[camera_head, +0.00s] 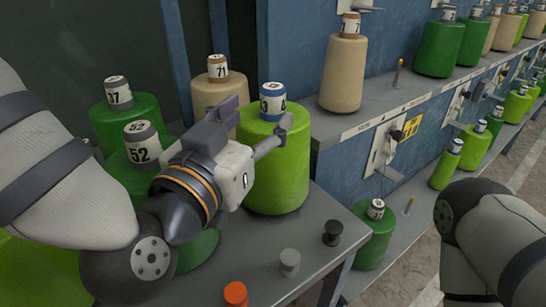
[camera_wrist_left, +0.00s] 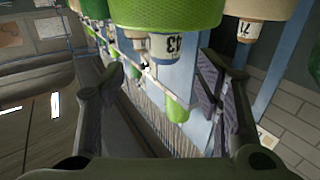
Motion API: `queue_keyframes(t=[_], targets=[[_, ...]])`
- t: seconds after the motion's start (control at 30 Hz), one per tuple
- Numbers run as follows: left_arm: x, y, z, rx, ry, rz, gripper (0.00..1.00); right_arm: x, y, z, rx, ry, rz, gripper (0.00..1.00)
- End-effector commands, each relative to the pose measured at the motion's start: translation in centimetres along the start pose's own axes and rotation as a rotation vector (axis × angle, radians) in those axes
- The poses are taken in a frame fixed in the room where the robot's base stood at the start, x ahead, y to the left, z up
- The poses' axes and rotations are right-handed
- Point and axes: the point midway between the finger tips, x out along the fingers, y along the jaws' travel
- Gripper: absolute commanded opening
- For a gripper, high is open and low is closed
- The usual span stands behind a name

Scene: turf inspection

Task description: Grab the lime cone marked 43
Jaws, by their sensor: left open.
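The lime cone (camera_head: 282,170) stands upright on the grey shelf in the head view. Its tube top has a blue-and-white band with a partly turned number. In the left wrist view the lime cone (camera_wrist_left: 165,12) is upside down at the top edge, and its tube (camera_wrist_left: 170,48) reads 43. My left gripper (camera_head: 257,122) is open beside the upper part of this cone, with one finger in front of it. In the left wrist view my left gripper (camera_wrist_left: 152,82) shows spread fingers with the tube beyond them; I cannot tell whether they touch. My right gripper is out of view.
Green cone 52 (camera_head: 142,185) stands close behind my left wrist. Tan cone 71 (camera_head: 205,95) is behind the lime cone. Black, grey and orange pegs (camera_head: 235,293) line the grey shelf (camera_head: 300,225) in front. More cones fill the racks at right.

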Motion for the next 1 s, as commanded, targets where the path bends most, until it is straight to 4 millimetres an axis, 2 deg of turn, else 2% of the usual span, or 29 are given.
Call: queue_keyframes(t=[0.03, 0.07, 0.2, 0.5, 0.77, 1.0], targets=[[1.1, -0.2, 1.6, -0.009, -0.013, -0.002, 0.58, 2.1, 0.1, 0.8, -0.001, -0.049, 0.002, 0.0], [1.6, -0.1, 1.2, -0.008, -0.01, 0.0, 0.58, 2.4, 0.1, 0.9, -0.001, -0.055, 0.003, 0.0], [3.2, 0.0, 0.0, -0.001, 0.001, 0.001, 0.58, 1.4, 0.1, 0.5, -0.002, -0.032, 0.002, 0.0], [8.1, -0.7, -0.2, 0.0, 0.001, -0.001, 0.58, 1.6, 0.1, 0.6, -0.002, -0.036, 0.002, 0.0], [8.5, -0.7, -0.3, 0.001, 0.001, 0.0, 0.58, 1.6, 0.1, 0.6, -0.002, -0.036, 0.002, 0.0], [8.5, -0.7, -0.3, 0.0, 0.001, 0.0, 0.04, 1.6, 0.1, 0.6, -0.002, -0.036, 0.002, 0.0]])
